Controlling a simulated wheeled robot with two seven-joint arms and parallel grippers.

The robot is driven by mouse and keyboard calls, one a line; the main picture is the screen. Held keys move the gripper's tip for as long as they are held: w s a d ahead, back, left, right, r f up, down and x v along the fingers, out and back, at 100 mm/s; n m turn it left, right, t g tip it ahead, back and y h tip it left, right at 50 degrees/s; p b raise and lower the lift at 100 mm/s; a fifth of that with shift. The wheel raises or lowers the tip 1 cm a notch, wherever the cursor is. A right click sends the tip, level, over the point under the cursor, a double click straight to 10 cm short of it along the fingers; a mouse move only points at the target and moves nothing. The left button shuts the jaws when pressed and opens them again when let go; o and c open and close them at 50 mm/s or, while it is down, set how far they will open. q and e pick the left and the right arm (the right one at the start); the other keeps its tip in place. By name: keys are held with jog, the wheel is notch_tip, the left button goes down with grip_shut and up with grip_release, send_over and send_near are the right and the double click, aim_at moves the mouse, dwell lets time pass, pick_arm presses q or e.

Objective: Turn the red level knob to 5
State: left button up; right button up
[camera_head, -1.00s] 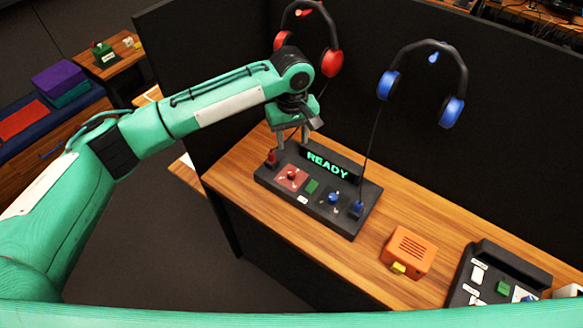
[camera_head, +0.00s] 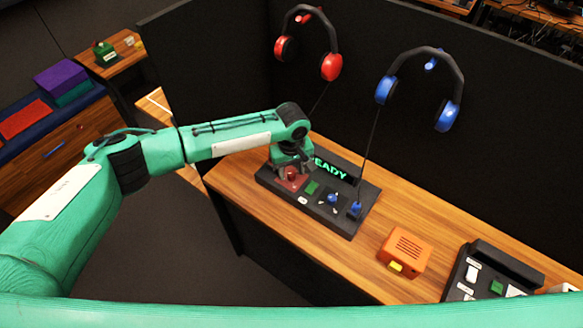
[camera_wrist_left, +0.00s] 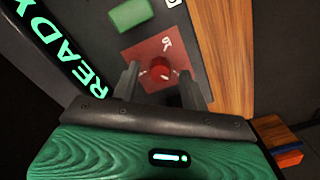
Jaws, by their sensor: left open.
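The red level knob (camera_wrist_left: 160,67) sits on a red square plate marked with a letter R on the black panel (camera_head: 345,215). In the left wrist view it shows between the two fingers of my left gripper (camera_wrist_left: 160,75), with a gap on each side. The fingers are open. I cannot tell how far down around the knob they reach. In the head view my left gripper (camera_head: 289,174) is over the red plate and mostly hides the knob. The level the knob points at cannot be read. My right gripper is not in view.
A green block (camera_head: 312,187) and a blue knob (camera_head: 333,197) share the panel. A lit READY display (camera_head: 332,170) stands behind, partly hidden by my arm. An orange box (camera_head: 405,250) and a second panel (camera_head: 490,270) are at right. Red and blue headphones hang on the wall.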

pick_arm(q)
jog(key=shift+f, duration=0.1)
grip_shut()
